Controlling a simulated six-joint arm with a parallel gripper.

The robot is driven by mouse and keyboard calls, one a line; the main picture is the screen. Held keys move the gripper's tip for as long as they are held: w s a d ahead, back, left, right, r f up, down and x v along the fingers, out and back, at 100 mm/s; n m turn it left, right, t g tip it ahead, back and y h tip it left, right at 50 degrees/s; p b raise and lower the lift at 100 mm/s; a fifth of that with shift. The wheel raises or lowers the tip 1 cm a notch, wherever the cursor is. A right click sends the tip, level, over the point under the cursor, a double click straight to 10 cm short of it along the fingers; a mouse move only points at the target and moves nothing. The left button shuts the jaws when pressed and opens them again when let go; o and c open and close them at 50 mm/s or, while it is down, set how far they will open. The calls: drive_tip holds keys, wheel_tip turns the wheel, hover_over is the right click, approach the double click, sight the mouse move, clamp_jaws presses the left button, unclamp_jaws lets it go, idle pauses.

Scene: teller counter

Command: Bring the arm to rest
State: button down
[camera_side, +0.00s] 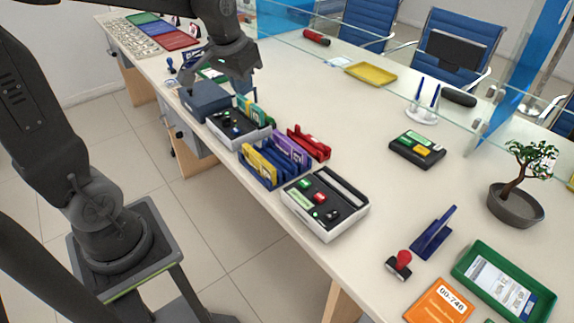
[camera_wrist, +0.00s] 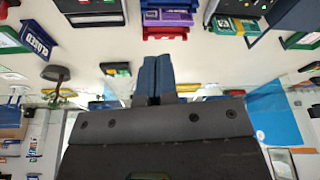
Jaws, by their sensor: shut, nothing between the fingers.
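My dark arm reaches over the counter (camera_side: 330,90) from the left in the side view. My gripper (camera_side: 243,84) hangs over the counter's near edge, above a dark blue-grey box and a grey device. In the wrist view, my gripper (camera_wrist: 157,72) shows two blue fingers side by side, pressed together with nothing between them. The wrist view is upside down, with the counter items along its top.
Below and beside my gripper stand the dark box (camera_side: 205,101), a grey device (camera_side: 228,127), a blue rack (camera_side: 262,170), a red holder (camera_side: 309,143) and a white device (camera_side: 325,203). A glass screen (camera_side: 370,62) runs behind. The middle of the counter is clear.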

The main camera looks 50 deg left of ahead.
drive_tip(key=s+d+m+t, duration=0.2)
drive_tip(key=s+d, duration=0.8)
drive_tip(key=s, duration=0.4)
drive_tip(key=shift+d+r+m+t+h, duration=0.2)
drive_tip(key=shift+r+m+t+h, duration=0.1)
drive_tip(key=shift+r+t+h, duration=0.15)
